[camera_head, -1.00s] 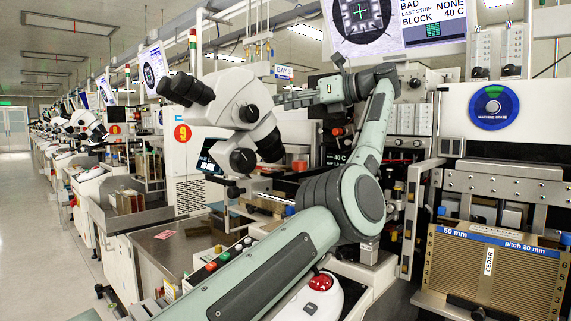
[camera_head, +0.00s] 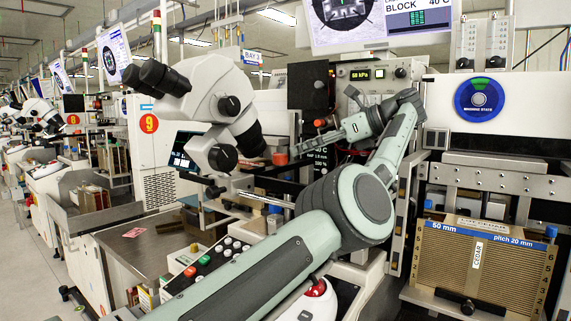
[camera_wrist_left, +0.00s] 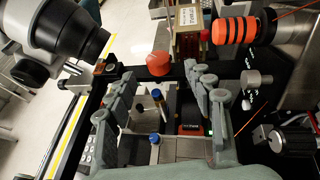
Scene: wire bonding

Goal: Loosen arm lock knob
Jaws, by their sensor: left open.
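A red knob (camera_wrist_left: 158,63) sits on a dark bar in the left wrist view, just ahead of and between my fingertips. A red-orange knob (camera_head: 280,158), seemingly the same one, shows beside the microscope in the head view. My left gripper (camera_head: 299,150) points left, with its tips close to that knob; whether they touch it is unclear. In the left wrist view my left gripper (camera_wrist_left: 158,76) is open, its two grey fingers wide apart with nothing held. The white microscope (camera_head: 205,105) with black knobs stands left of the gripper. My right gripper is out of view.
An orange ringed cylinder (camera_wrist_left: 235,30) lies near the right finger in the left wrist view. A slotted brown magazine (camera_head: 475,265) stands at right. A steel table (camera_head: 135,245) has free room at left.

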